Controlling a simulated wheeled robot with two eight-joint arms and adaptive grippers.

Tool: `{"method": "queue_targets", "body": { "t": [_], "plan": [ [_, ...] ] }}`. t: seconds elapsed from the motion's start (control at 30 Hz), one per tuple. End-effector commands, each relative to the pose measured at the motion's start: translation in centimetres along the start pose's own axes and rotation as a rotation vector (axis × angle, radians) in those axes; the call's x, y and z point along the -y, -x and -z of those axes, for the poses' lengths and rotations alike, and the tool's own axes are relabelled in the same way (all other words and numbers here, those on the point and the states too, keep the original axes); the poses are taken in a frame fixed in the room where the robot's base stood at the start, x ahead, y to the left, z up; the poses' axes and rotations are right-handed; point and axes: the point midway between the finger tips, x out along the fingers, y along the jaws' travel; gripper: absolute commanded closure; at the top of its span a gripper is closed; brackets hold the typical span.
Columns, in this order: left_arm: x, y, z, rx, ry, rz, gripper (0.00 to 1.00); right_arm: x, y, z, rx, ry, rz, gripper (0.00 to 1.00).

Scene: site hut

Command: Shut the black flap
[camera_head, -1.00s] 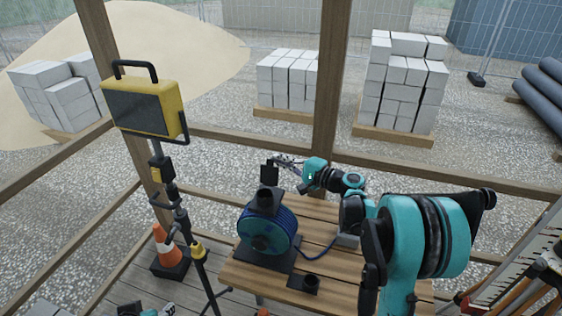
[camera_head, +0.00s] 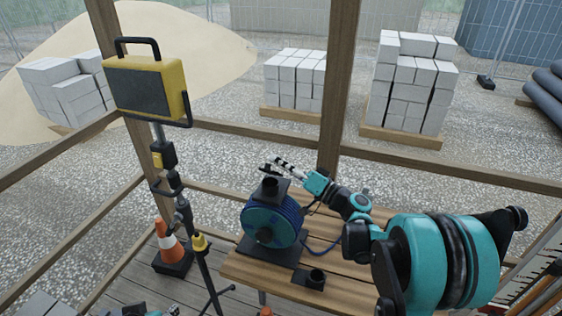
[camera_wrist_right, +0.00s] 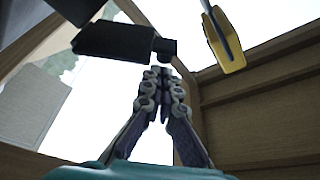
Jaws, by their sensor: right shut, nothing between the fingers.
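The black flap (camera_head: 273,183) is at the top of the round blue device (camera_head: 272,222), which stands on a wooden bench. It looks low over the device's neck; I cannot tell whether it lies fully down. My right gripper (camera_head: 276,164) is shut and empty just above and behind the flap in the head view. In the right wrist view, the shut fingertips (camera_wrist_right: 165,74) are close below a dark panel (camera_wrist_right: 115,41), probably the flap; contact is unclear. My left gripper is not in view.
The wooden bench (camera_head: 258,270) also holds a small black holder (camera_head: 309,279) in front. A yellow floodlight (camera_head: 148,88) on a stand is left of the bench, with an orange cone (camera_head: 169,243) beside it. A wooden post (camera_head: 338,90) rises behind.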

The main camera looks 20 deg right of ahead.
Motion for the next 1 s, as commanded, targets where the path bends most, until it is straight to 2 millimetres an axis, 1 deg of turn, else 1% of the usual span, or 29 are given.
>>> {"method": "queue_targets", "body": {
  "t": [0.03, 0.1, 0.4, 0.67, 1.0],
  "plan": [
    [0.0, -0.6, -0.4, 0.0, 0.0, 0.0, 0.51, -0.2, 0.2, -0.7, 0.001, 0.041, 0.016, 1.0],
    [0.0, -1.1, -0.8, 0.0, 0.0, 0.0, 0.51, -0.1, 0.4, -1.2, 0.0, 0.103, 0.038, 1.0],
    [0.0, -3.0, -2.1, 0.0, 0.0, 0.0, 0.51, 0.1, 1.2, -3.5, 0.0, 0.373, 0.132, 1.0],
    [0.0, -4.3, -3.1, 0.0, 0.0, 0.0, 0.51, -0.3, 1.9, -5.3, 0.0, 0.588, 0.206, 1.0],
    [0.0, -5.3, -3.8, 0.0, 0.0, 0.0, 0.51, -0.9, 2.4, -6.8, 0.001, 0.587, 0.205, 1.0]
  ]
}}
